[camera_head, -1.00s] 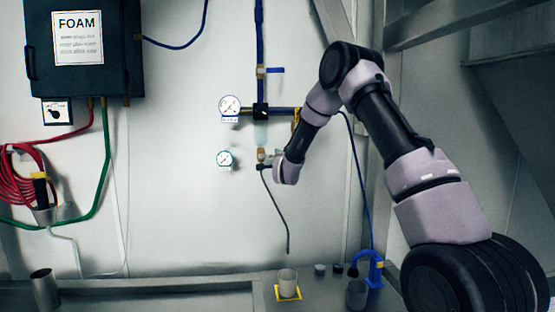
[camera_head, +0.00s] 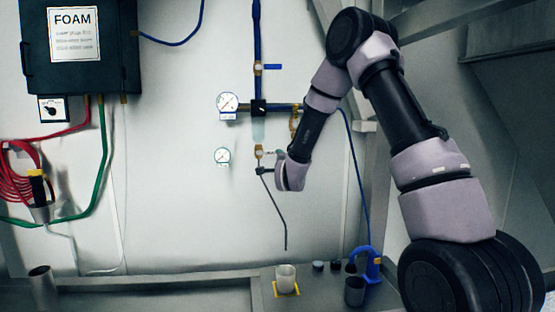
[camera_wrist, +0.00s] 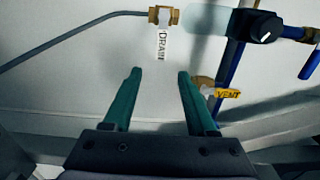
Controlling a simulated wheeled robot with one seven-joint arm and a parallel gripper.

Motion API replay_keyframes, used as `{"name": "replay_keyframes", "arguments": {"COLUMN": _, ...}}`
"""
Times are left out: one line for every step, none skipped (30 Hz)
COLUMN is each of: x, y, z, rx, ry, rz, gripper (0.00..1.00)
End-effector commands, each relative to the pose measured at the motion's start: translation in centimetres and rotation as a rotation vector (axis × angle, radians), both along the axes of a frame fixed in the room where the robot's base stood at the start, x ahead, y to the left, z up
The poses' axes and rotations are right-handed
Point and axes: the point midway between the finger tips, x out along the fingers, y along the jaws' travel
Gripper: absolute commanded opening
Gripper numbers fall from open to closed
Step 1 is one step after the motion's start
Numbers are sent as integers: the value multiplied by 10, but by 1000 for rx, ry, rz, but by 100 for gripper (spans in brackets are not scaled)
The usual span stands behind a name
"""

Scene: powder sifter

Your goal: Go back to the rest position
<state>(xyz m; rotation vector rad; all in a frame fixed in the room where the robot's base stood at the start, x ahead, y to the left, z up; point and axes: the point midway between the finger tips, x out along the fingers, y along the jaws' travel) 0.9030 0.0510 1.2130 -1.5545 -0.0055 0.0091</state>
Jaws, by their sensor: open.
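My gripper (camera_wrist: 159,74) is open in the wrist view, with two green fingers apart and nothing between them. Just beyond the fingertips hangs a white DRAIN tag (camera_wrist: 162,45) below a brass fitting (camera_wrist: 163,16). A yellow VENT tag (camera_wrist: 228,94) on a brass part is right of the right finger. In the head view my arm reaches down to the wall piping, its wrist beside the brass drain valve (camera_head: 258,152).
A thin drain tube (camera_head: 275,212) slopes down toward a pale cup (camera_head: 285,275) on a yellow-marked square. Two gauges (camera_head: 228,103) are left of the pipes.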

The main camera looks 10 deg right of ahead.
Motion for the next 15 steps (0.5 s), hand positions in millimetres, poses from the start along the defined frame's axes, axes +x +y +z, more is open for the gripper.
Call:
{"name": "replay_keyframes", "arguments": {"x": -2, "y": 0, "z": 0, "rx": 0, "ry": 0, "rz": 0, "gripper": 57}}
{"name": "replay_keyframes", "arguments": {"x": -3, "y": 0, "z": 0, "rx": 0, "ry": 0, "rz": 0, "gripper": 57}}
{"name": "replay_keyframes", "arguments": {"x": -3, "y": 0, "z": 0, "rx": 0, "ry": -1, "rz": 0, "gripper": 57}}
{"name": "replay_keyframes", "arguments": {"x": -3, "y": 0, "z": 0, "rx": 0, "ry": 0, "rz": 0, "gripper": 57}}
{"name": "replay_keyframes", "arguments": {"x": -3, "y": 0, "z": 0, "rx": 0, "ry": -1, "rz": 0, "gripper": 57}}
{"name": "replay_keyframes", "arguments": {"x": -3, "y": 0, "z": 0, "rx": 0, "ry": -1, "rz": 0, "gripper": 57}}
{"name": "replay_keyframes", "arguments": {"x": -3, "y": 0, "z": 0, "rx": 0, "ry": 0, "rz": 0, "gripper": 57}}
{"name": "replay_keyframes", "arguments": {"x": -3, "y": 0, "z": 0, "rx": 0, "ry": 0, "rz": 0, "gripper": 57}}
{"name": "replay_keyframes", "arguments": {"x": -3, "y": 0, "z": 0, "rx": 0, "ry": 0, "rz": 0, "gripper": 57}}
{"name": "replay_keyframes", "arguments": {"x": -3, "y": 0, "z": 0, "rx": -1, "ry": 0, "rz": 0, "gripper": 57}}
{"name": "replay_keyframes", "arguments": {"x": -3, "y": 0, "z": 1, "rx": -1, "ry": 0, "rz": 0, "gripper": 57}}
{"name": "replay_keyframes", "arguments": {"x": -3, "y": -1, "z": 2, "rx": -4, "ry": 3, "rz": 1, "gripper": 57}}
{"name": "replay_keyframes", "arguments": {"x": -4, "y": -2, "z": 4, "rx": -8, "ry": 6, "rz": 1, "gripper": 57}}
{"name": "replay_keyframes", "arguments": {"x": -5, "y": -3, "z": 8, "rx": -15, "ry": 10, "rz": 2, "gripper": 57}}
{"name": "replay_keyframes", "arguments": {"x": -7, "y": -4, "z": 12, "rx": -26, "ry": 20, "rz": 4, "gripper": 57}}
